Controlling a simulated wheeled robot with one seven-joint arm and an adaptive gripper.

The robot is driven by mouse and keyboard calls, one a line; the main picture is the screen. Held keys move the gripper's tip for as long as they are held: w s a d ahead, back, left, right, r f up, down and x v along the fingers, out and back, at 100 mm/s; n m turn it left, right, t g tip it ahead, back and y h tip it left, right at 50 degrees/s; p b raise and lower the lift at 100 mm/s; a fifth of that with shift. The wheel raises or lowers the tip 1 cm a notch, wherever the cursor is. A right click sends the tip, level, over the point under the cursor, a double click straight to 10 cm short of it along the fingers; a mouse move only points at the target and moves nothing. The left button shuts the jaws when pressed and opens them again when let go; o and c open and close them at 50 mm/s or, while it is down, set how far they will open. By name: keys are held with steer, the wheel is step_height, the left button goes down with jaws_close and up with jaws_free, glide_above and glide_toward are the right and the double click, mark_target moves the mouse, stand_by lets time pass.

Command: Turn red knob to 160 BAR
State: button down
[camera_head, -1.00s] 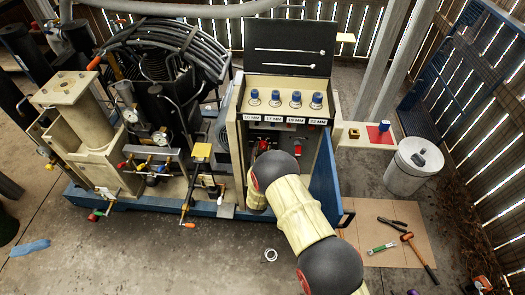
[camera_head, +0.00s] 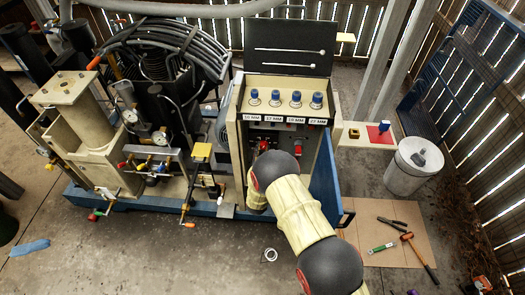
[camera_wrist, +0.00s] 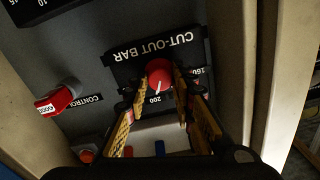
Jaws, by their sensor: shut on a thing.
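The red knob (camera_wrist: 159,75) sits on a black plate lettered CUT-OUT BAR (camera_wrist: 158,50), upside down in the wrist view. The knob's white pointer line points down in the picture, toward the 200 mark (camera_wrist: 154,99). The 160 mark (camera_wrist: 193,72) shows to the right, partly behind a finger. My gripper (camera_wrist: 162,90) is shut on the knob, one finger at each side. In the head view my arm hides most of the gripper at the compressor's control panel (camera_head: 284,134).
A red switch (camera_wrist: 58,100) beside a CONTROL label sits left of the knob in the wrist view. Cream cabinet walls (camera_wrist: 277,90) flank the panel. Blue-topped knobs (camera_head: 295,99) line the shelf above it. Tools lie on a board (camera_head: 390,230) at the right.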

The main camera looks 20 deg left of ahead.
steer(key=shift+n, duration=0.4)
steer(key=n+b, duration=0.2)
steer(key=n, duration=0.1)
steer(key=shift+a, duration=0.1)
steer(key=n+b, duration=0.1)
steer(key=n, duration=0.5)
steer(key=shift+b, duration=0.35)
steer(key=n+b, duration=0.1)
steer(key=n, duration=0.9)
steer(key=shift+a, duration=0.1)
stand_by(0.3)
steer(key=c, duration=1.5)
jaws_free()
steer(key=shift+s, duration=0.15)
